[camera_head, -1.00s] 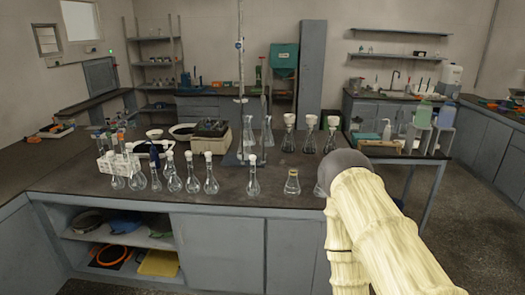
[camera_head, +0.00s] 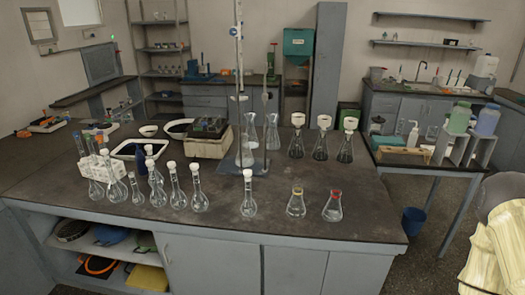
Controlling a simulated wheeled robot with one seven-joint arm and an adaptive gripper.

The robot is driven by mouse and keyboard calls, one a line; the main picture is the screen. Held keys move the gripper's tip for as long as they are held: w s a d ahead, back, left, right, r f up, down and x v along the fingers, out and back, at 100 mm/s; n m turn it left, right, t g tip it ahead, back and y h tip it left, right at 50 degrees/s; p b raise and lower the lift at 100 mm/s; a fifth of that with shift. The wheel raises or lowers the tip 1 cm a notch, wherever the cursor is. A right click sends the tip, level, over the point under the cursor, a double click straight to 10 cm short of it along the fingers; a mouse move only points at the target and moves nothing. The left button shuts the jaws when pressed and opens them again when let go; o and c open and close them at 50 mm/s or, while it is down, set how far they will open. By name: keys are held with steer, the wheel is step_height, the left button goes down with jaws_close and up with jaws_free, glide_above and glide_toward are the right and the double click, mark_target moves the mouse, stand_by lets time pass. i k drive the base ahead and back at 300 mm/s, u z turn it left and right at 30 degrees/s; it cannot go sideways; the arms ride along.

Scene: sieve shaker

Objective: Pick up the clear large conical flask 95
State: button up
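Two tall clear conical flasks stand upright together at the back of the dark bench, by the metal stand: a left one (camera_head: 247,147) and a right one (camera_head: 271,137). Two smaller conical flasks stand near the front edge, one with a yellow top (camera_head: 296,204) and one with a red top (camera_head: 333,207). No number is readable on any flask, so I cannot tell which is 95. My gripper is not in view; only part of my cream arm shows at the lower right edge.
A stand with a vertical rod (camera_head: 239,60) rises beside the tall flasks. Several funnel-topped flasks (camera_head: 320,145) stand to their right. Round-bottomed flasks with white stoppers (camera_head: 197,190) fill the left front.

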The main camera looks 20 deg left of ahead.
mark_target(248, 160)
steer(key=u, duration=0.4)
steer(key=i, duration=0.9)
steer(key=u, duration=0.7)
